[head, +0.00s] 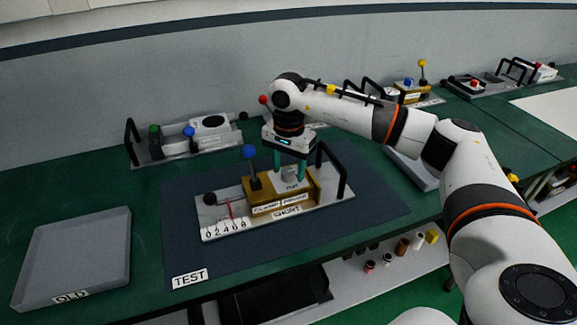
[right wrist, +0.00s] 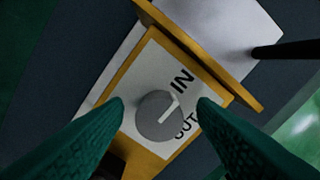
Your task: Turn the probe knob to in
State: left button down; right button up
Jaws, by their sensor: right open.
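The probe knob (right wrist: 157,116) is a grey round dial on a white plate (right wrist: 150,72) marked IN and OUT, seen in the right wrist view. Its pale pointer line points to the upper right, between the two words. The plate is on the gold block of the microwave generator unit (head: 262,191) in the head view. My right gripper (head: 290,172) is above this block, pointing down. Its two green fingers are open on either side of the knob in the right wrist view (right wrist: 161,106), with gaps visible. I cannot tell their height above the plate. My left gripper is not in view.
The unit stands on a dark mat labelled TEST (head: 190,279). It carries a blue-balled lever (head: 249,153) and a black handle (head: 338,170) near my gripper. A grey OLD tray (head: 75,255) is at left; another unit (head: 185,142) stands behind.

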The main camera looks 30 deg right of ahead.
aim_at(289, 171)
notch_tip(289, 171, up, 12)
jog(key=b, duration=0.1)
jog(key=shift+b, duration=0.35)
jog(key=shift+f, duration=0.1)
dwell(0.3)
